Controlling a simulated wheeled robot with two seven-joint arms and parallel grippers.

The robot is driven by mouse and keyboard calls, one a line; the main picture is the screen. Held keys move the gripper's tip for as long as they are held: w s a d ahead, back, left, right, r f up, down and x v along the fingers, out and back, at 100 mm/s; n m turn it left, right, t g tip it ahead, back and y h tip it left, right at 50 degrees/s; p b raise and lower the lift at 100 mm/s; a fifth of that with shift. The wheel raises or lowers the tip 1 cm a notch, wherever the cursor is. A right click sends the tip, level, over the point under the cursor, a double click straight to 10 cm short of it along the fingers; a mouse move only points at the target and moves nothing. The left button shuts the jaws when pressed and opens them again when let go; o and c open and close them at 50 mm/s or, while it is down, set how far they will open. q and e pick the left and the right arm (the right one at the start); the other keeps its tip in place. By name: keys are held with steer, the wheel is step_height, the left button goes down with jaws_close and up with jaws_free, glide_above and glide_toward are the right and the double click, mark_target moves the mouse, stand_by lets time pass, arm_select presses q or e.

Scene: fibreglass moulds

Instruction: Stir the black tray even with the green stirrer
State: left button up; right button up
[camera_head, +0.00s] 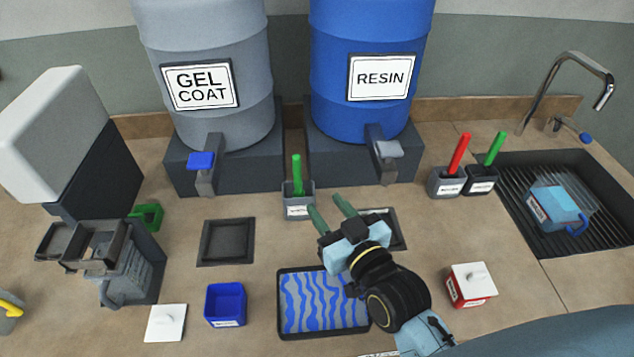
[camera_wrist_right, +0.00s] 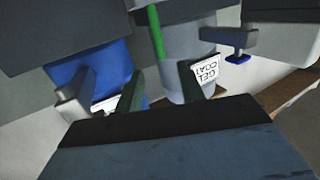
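The black tray (camera_head: 281,318) lies at the front middle and holds grey stuff with wavy blue streaks. A green stirrer (camera_head: 297,174) stands upright in a grey holder (camera_head: 299,209) between the drums; a green stick (camera_wrist_right: 157,35) also shows beyond my fingers in the wrist view. Another green stirrer (camera_head: 495,148) leans in a black holder (camera_head: 481,183) at the right, beside the sink. My right gripper (camera_head: 326,209) is open, its green fingers apart and empty, just in front of the grey holder. My right arm hides part of the black tray's right side. My left gripper is not in view.
Grey gel coat (camera_head: 205,50) and blue resin (camera_head: 372,40) drums stand behind. A red stirrer (camera_head: 459,152) stands at the right. A blue tub (camera_head: 225,318), white lid (camera_head: 166,323) and red box (camera_head: 467,290) flank the black tray. The sink (camera_head: 600,190) holds a blue jug (camera_head: 552,208).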

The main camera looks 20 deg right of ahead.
mark_target(298, 162)
steer(key=shift+t, duration=0.5)
steer(key=w, duration=0.4)
steer(key=w+a, duration=0.1)
steer(key=w, duration=0.4)
steer(key=w+r, duration=0.1)
steer(key=w, duration=0.3)
steer(key=shift+w+a, duration=0.25)
steer(key=shift+w, duration=0.1)
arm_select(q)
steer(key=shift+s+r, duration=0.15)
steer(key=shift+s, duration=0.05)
arm_select(e)
steer(key=c, duration=0.8)
step_height(298, 162, up, 11)
steer(key=p, duration=1.2)
steer(key=shift+r, duration=0.1)
jaws_close()
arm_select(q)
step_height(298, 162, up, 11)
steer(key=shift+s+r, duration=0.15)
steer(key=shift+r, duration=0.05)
